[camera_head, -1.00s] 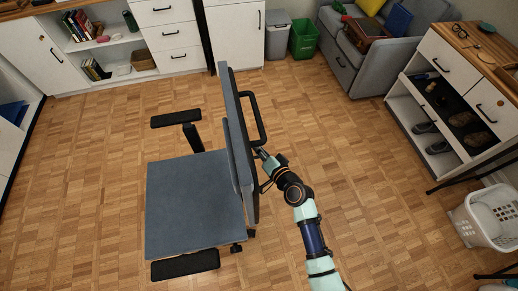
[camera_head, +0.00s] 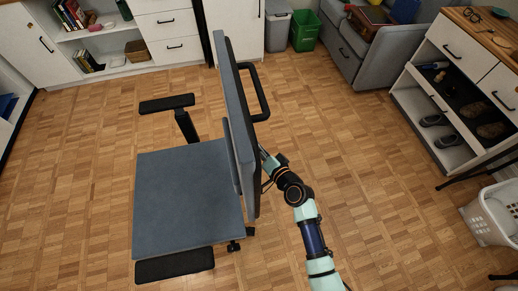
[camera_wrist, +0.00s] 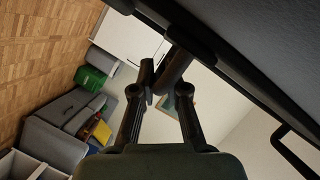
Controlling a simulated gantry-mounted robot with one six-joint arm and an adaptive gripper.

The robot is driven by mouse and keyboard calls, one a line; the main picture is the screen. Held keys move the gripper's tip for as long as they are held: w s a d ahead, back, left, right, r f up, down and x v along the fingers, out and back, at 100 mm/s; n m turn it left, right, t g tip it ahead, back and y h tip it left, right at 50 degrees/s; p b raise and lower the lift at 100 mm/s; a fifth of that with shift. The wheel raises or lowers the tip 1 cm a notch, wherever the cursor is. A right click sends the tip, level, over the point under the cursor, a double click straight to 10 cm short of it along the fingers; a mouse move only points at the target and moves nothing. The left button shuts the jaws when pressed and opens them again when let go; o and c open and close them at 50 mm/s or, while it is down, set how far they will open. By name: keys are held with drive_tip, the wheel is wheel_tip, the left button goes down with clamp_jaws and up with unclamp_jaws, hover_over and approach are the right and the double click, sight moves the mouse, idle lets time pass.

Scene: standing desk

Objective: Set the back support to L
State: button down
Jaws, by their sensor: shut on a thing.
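The office chair has a blue-grey seat (camera_head: 188,195) and an upright back support (camera_head: 232,100), seen nearly edge-on in the head view. A black loop handle (camera_head: 262,92) is on its rear side. No letter marks are legible. My gripper (camera_head: 267,157) is at the rear of the back support, below the loop handle; its tips are hard to make out there. In the wrist view my gripper (camera_wrist: 164,92) is shut on a dark knob-like part (camera_wrist: 177,68) beside the back support (camera_wrist: 265,50). The loop handle shows at the right of that view (camera_wrist: 290,148).
Black armrests (camera_head: 167,104) flank the seat. A grey sofa (camera_head: 372,55), a green bin (camera_head: 305,30), a shoe cabinet (camera_head: 460,90) and a white basket (camera_head: 492,215) stand around. The wooden floor (camera_head: 340,130) between them is clear.

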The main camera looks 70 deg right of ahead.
drive_tip(key=shift+a+f, duration=0.15)
drive_tip(key=shift+f, duration=0.1)
drive_tip(key=c, duration=1.2)
unclamp_jaws()
drive_tip(key=shift+a, duration=0.15)
drive_tip(key=shift+r, duration=0.1)
drive_tip(key=v, duration=1.1)
drive_tip(key=shift+s+a+r, duration=0.15)
drive_tip(key=shift+s+a, duration=0.05)
drive_tip(key=shift+s, duration=0.15)
